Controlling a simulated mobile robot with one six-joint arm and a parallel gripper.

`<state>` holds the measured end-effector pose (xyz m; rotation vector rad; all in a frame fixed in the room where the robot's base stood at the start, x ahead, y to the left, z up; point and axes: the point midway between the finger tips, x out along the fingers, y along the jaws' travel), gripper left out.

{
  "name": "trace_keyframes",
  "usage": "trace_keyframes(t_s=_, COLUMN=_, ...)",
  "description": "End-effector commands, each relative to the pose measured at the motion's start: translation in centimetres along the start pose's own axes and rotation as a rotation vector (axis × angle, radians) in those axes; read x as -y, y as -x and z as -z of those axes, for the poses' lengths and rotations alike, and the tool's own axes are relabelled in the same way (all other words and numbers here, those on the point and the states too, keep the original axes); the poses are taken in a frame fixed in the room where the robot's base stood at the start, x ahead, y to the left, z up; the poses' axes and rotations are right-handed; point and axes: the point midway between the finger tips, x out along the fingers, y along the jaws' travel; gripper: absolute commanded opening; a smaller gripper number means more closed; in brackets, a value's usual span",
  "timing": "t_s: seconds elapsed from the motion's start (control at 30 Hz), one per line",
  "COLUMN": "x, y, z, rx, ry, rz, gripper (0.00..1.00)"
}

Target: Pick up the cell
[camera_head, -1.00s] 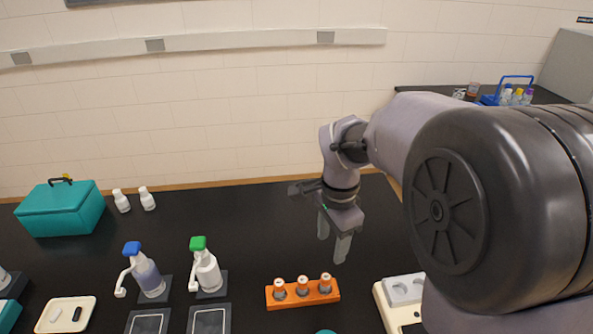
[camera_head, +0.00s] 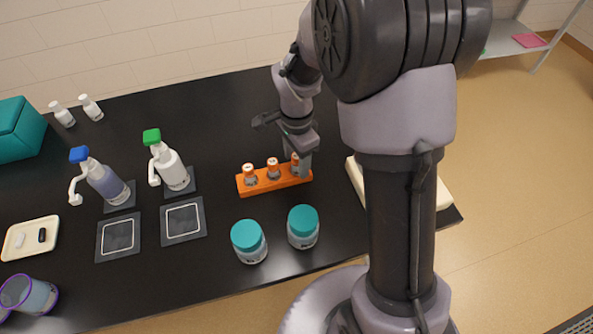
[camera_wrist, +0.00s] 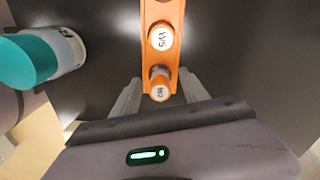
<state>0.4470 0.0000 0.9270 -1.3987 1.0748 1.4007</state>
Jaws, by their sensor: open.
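An orange rack (camera_head: 262,184) on the black bench holds a row of small cells with orange and white tops. In the head view I see a left cell (camera_head: 249,174), a middle cell (camera_head: 273,168) and a right cell (camera_head: 295,162). My gripper (camera_head: 304,165) is down at the rack's right end, partly covering the right cell. In the wrist view my gripper (camera_wrist: 157,92) is open, with one finger on each side of the end cell (camera_wrist: 160,86). That cell stands in the rack (camera_wrist: 173,42); contact with the fingers cannot be told. The neighbouring cell (camera_wrist: 160,38) stands beyond it.
Two teal-lidded jars (camera_head: 249,241) (camera_head: 303,227) stand in front of the rack. A blue-topped bottle (camera_head: 105,182) and a green-topped bottle (camera_head: 168,168) stand to the left, near dark square pads (camera_head: 184,221). A pale tray (camera_head: 30,237) lies farther left. A cream block (camera_head: 355,178) is right of the rack.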

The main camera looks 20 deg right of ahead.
Motion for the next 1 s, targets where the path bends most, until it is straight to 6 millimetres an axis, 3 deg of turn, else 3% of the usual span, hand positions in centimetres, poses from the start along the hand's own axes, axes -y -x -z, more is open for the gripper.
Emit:
trace_keyframes(t_s=0.17, x=0.0, y=0.0, z=0.0, rx=0.0, ry=0.0, rz=0.002, gripper=0.52)
trace_keyframes(t_s=0.43, x=0.0, y=0.0, z=0.0, rx=0.0, ry=0.0, rz=0.001, gripper=0.01)
trace_keyframes(t_s=0.7, x=0.0, y=0.6, z=0.0, rx=0.0, ry=0.0, rz=0.002, gripper=0.0)
trace_keyframes(t_s=1.0, x=0.1, y=8.2, z=0.0, rx=-0.001, ry=0.0, rz=0.003, gripper=0.0)
